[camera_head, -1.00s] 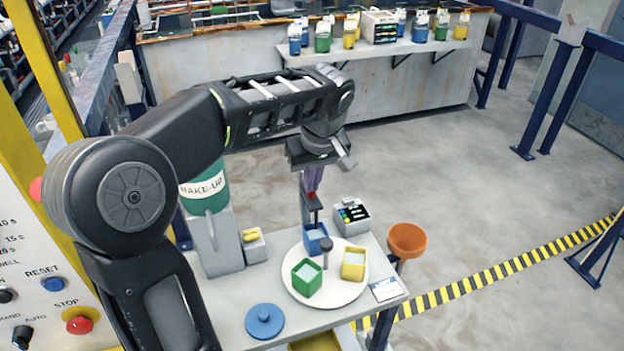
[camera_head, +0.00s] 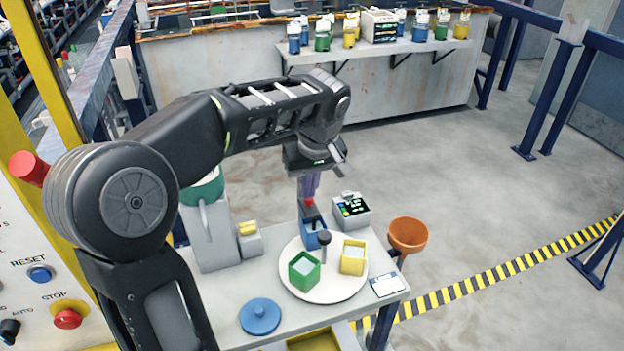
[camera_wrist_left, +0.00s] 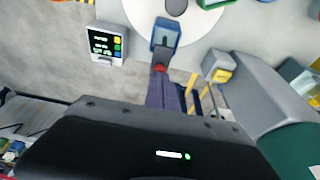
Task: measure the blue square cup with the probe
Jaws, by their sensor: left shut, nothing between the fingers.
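The blue square cup (camera_head: 318,240) stands at the back of the round white plate (camera_head: 345,288); it also shows in the left wrist view (camera_wrist_left: 167,33). My left gripper (camera_head: 309,200) is shut directly above it, with purple fingers and red ends. A dark grey piece (camera_wrist_left: 162,53) below the red ends reaches down to the cup's opening. I cannot tell whether this piece is the probe, or how deep it goes. A small meter with a lit display (camera_head: 352,208) stands behind the plate; it also shows in the left wrist view (camera_wrist_left: 106,43). My right gripper is not in view.
A green cup (camera_head: 304,271) and a yellow cup (camera_head: 353,258) share the plate around a dark central post (camera_head: 324,241). A blue lid (camera_head: 260,316) lies front left. A grey block with a yellow top (camera_head: 249,240) stands left; an orange bowl (camera_head: 407,234) stands right.

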